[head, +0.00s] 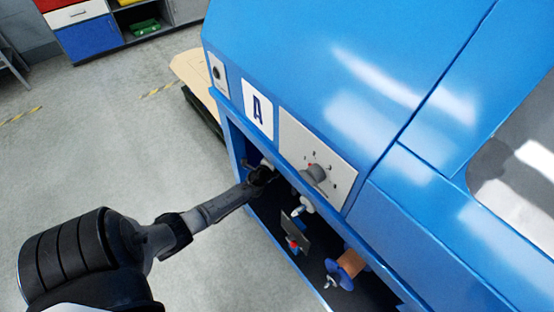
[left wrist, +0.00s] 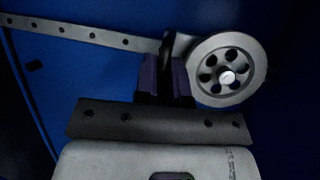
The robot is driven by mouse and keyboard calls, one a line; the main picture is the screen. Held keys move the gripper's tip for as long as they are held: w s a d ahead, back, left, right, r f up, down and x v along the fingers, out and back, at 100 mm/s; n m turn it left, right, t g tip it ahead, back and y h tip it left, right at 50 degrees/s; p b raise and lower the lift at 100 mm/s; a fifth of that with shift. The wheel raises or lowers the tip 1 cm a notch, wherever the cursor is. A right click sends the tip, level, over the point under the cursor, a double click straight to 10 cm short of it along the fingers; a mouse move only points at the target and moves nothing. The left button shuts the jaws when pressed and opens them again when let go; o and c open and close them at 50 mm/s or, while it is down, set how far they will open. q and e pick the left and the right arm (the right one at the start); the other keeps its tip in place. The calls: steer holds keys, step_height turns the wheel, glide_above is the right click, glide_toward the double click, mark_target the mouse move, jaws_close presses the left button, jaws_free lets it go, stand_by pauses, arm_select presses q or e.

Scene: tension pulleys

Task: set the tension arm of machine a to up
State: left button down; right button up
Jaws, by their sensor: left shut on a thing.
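My left gripper (head: 264,174) reaches into the open bay below the panel. In the left wrist view its dark fingers (left wrist: 168,72) are shut on the arm, just left of the wheel. The fingers hide that part of the bar. My right gripper is in neither view.
A grey panel with a knob (head: 315,174) is above the bay. Right of my gripper, the bay holds a dark plate (head: 296,231) and an orange spool with blue flanges (head: 350,263). A pale board (head: 193,68) is behind the machine. The floor at the left is clear.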

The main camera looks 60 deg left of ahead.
arm_select(q)
steer(key=shift+r, duration=0.35)
steer(key=c, duration=1.2)
jaws_free()
steer(key=p+v, duration=0.3)
steer(key=v, duration=1.1)
steer(key=shift+w, duration=0.1)
